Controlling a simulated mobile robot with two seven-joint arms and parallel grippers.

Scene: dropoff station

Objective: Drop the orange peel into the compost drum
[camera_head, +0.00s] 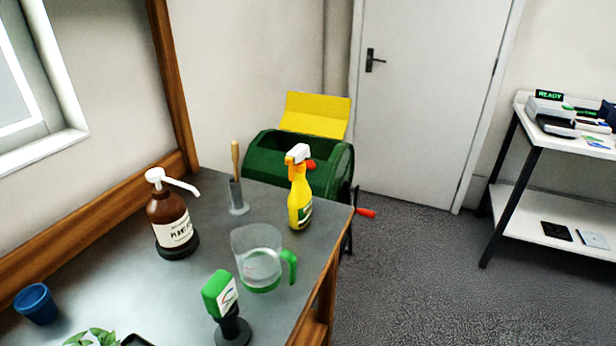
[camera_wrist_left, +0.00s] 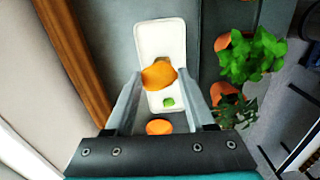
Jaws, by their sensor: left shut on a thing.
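The orange peel (camera_wrist_left: 158,76) is between the fingertips of my left gripper (camera_wrist_left: 160,73) in the left wrist view. The gripper is shut on it, above a white tray (camera_wrist_left: 147,40). The compost drum (camera_head: 335,171) is green and stands beyond the far end of the bench in the head view. Its yellow lid (camera_head: 317,115) is up and its dark opening shows on top. A spray bottle hides part of the drum's front. Neither gripper shows in the head view.
On the bench (camera_head: 120,290) stand a brown pump bottle (camera_head: 168,212), a yellow spray bottle (camera_head: 299,200), a clear jug (camera_head: 258,255) and a green-headed device (camera_head: 220,293). Another orange piece (camera_wrist_left: 159,127) and potted plants (camera_wrist_left: 253,55) show in the wrist view.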

